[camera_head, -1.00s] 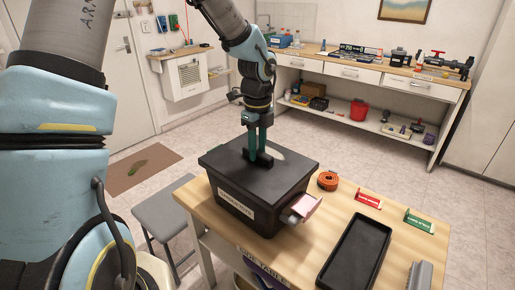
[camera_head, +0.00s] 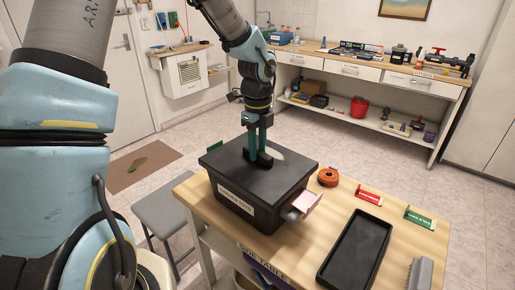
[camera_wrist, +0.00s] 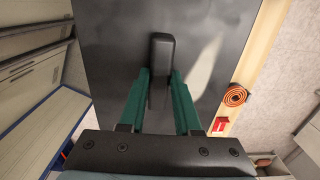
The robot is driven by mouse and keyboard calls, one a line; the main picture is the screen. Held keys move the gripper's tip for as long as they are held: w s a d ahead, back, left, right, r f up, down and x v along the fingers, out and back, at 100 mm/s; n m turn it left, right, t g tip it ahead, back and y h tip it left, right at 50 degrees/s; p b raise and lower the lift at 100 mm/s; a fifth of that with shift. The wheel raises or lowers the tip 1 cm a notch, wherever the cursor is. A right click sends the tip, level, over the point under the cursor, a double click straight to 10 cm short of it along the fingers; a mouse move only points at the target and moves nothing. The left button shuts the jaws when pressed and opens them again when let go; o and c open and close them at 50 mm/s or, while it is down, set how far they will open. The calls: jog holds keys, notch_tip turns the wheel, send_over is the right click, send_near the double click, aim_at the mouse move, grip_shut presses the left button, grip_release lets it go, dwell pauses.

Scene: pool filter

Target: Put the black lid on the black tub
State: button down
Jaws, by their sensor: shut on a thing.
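The black tub (camera_head: 247,203) stands on the wooden side table, with a pale label on its front. The black lid (camera_head: 285,163) lies over the tub's top and looks level, covering the opening; its edges appear to line up with the tub's rim. The lid also fills most of the wrist view (camera_wrist: 110,45). My gripper (camera_head: 258,160) points down at the middle of the lid. Its green fingers (camera_wrist: 160,85) are shut on the lid's upright handle (camera_wrist: 161,55). The tub is hidden under the lid in the wrist view.
An orange coil (camera_head: 328,177), a red card (camera_head: 368,195), a green card (camera_head: 420,218) and a black tray (camera_head: 355,250) lie on the table (camera_head: 290,255). A grey stool (camera_head: 165,211) stands left.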

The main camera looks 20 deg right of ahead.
jog(key=c, duration=0.5)
grip_release()
notch_tip(320, 180, up, 11)
jog(key=shift+f+b, duration=0.1)
jog(key=shift+b, duration=0.8)
